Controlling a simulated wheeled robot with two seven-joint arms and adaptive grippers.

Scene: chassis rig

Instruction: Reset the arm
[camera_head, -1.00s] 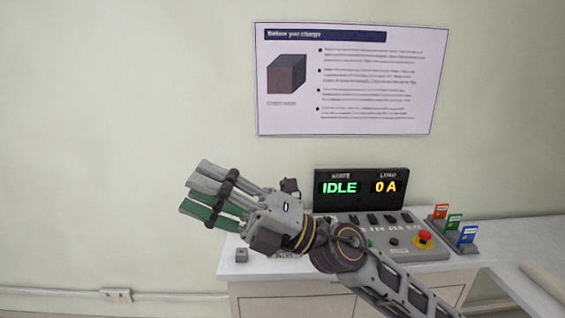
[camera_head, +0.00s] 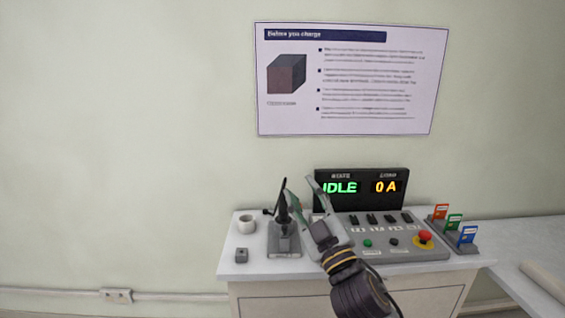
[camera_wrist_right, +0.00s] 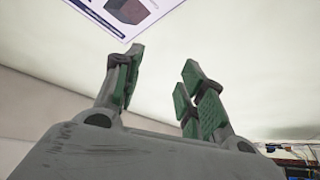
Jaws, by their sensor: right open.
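My right gripper (camera_head: 302,195) is in front of the control panel's left part in the head view, its fingers pointing up. It is open and empty. My right arm comes in from the bottom of the head view. My left gripper does not show.
A white cabinet (camera_head: 350,292) bears a grey control panel (camera_head: 405,252) with a red button (camera_head: 424,237), a display (camera_head: 361,189) reading IDLE and 0 A, a black upright device (camera_head: 284,240), a white cup (camera_head: 246,224) and a small grey block (camera_head: 241,256). Coloured cards (camera_head: 455,222) stand at right.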

